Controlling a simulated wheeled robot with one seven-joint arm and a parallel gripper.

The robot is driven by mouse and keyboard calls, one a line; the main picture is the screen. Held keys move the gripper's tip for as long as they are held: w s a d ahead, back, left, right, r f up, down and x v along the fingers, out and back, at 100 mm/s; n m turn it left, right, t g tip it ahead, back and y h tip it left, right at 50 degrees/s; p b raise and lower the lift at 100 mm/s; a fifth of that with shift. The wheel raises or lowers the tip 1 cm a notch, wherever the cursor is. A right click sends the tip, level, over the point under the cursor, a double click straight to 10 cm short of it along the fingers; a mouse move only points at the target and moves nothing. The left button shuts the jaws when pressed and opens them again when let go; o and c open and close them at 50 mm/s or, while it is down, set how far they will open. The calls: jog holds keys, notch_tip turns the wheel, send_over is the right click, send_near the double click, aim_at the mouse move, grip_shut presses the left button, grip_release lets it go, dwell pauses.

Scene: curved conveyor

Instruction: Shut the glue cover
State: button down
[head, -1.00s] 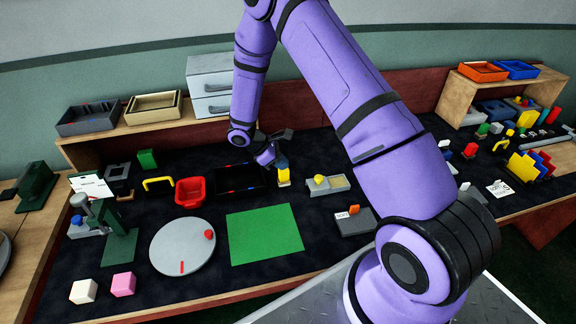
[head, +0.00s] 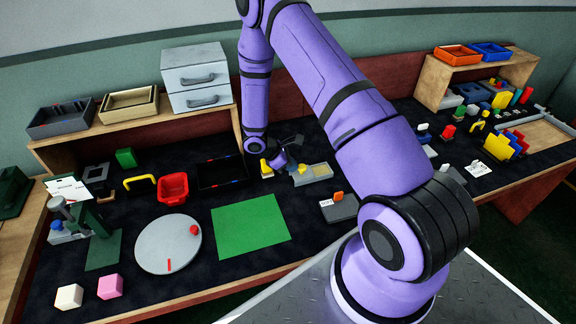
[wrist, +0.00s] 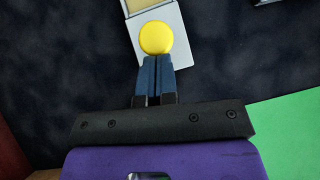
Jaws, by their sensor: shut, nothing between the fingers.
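The glue box (head: 318,173) is a small grey box on the dark tabletop, with a round yellow knob (head: 302,168) on the cover at its left part. Its right part shows an open, tan-coloured inside. In the wrist view the grey cover (wrist: 181,55) carries the yellow knob (wrist: 156,37), and the tan opening (wrist: 144,5) lies beyond it. My gripper (head: 292,166) is at the left side of the knob. In the wrist view my gripper (wrist: 157,62) has its blue fingers together and empty, tips at the knob's near edge; I cannot tell whether they touch it.
A yellow object (head: 266,168) stands just left of my gripper, beside a black tray (head: 222,173). A green mat (head: 250,227) lies in front. A grey box with an orange tab (head: 340,207) is at the front right. Bare dark tabletop surrounds the glue box's right side.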

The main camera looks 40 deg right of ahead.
jog(key=d, duration=0.2)
jog(key=s+d, duration=0.1)
jog(key=d, duration=0.2)
jog(key=s+d, duration=0.1)
jog(key=d, duration=0.2)
jog(key=shift+s+d, duration=0.15)
jog(key=shift+s, duration=0.05)
